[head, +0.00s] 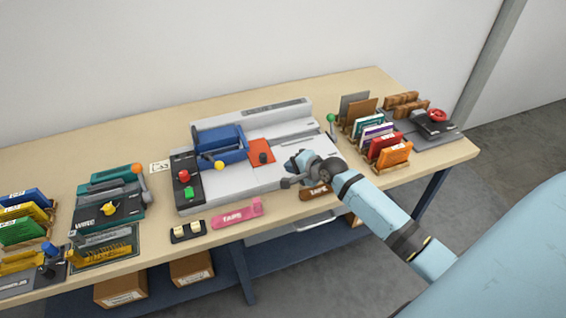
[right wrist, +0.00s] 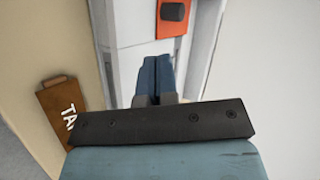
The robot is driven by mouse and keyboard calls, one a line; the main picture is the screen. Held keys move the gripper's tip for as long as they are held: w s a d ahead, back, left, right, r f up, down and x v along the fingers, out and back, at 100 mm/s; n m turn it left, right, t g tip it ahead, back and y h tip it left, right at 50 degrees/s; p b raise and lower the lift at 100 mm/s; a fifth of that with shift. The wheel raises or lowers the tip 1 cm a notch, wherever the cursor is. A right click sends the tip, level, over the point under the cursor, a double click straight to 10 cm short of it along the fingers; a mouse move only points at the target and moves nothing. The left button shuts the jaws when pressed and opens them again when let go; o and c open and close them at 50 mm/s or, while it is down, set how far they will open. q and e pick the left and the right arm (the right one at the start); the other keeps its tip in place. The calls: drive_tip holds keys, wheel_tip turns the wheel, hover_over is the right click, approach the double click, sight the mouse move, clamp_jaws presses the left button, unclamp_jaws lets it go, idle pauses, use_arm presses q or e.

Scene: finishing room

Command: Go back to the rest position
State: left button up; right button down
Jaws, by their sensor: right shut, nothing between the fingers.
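My right arm reaches in from the right in the head view. Its right gripper (head: 290,170) is over the front right part of the grey-white machine (head: 270,181) on the workbench. In the right wrist view the blue fingers of the right gripper (right wrist: 156,72) are together with nothing between them. Beyond them is the machine's pale surface (right wrist: 128,35). I cannot tell whether the fingertips touch it. My left gripper is not in view.
A brown tag (head: 314,192) lies near the front edge, close under my right arm. A pink tag (head: 237,213) lies left of it. Upright books in a rack (head: 396,154) stand to the right. An orange block with a black knob (head: 262,151) is on the machine.

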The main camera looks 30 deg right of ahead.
drive_tip(key=shift+v, duration=2.35)
